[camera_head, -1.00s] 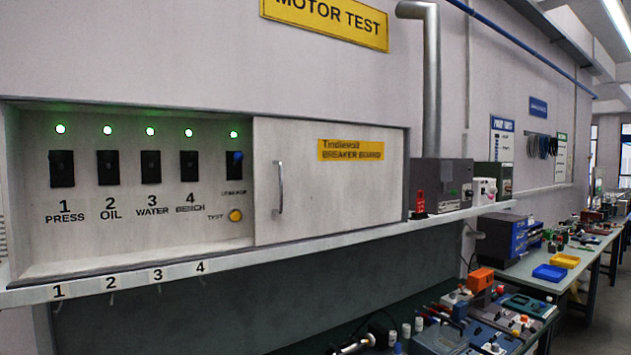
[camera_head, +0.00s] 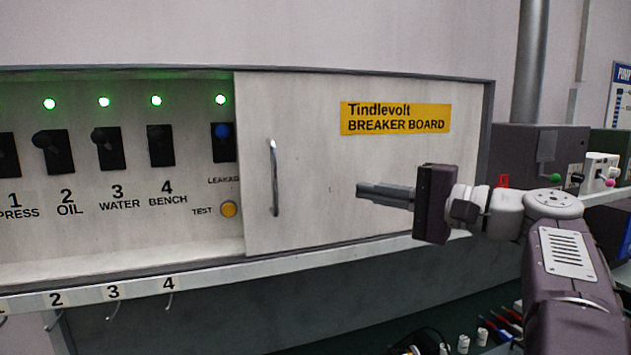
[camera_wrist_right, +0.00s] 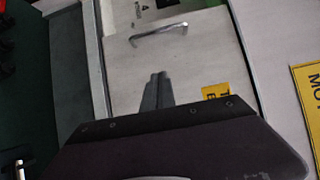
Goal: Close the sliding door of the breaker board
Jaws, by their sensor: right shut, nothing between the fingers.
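The breaker board's white sliding door (camera_head: 310,190) covers the right part of the cabinet; the left part stands open, showing the breakers. A vertical metal handle (camera_head: 274,178) sits near the door's left edge. It also shows in the right wrist view (camera_wrist_right: 158,33), near the top. My right gripper (camera_head: 360,190) is shut and empty. In the head view it lies to the right of the handle, in front of the door, pointing left. The right wrist view shows its closed fingers (camera_wrist_right: 157,88) pointing toward the handle, apart from it. My left gripper is not in view.
Several black breakers (camera_head: 161,146) with green lamps above sit in the open part, with a yellow test button (camera_head: 229,209). A ledge (camera_head: 260,264) with numbered hooks runs below. A dark grey box (camera_head: 520,155) stands to the right of the cabinet.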

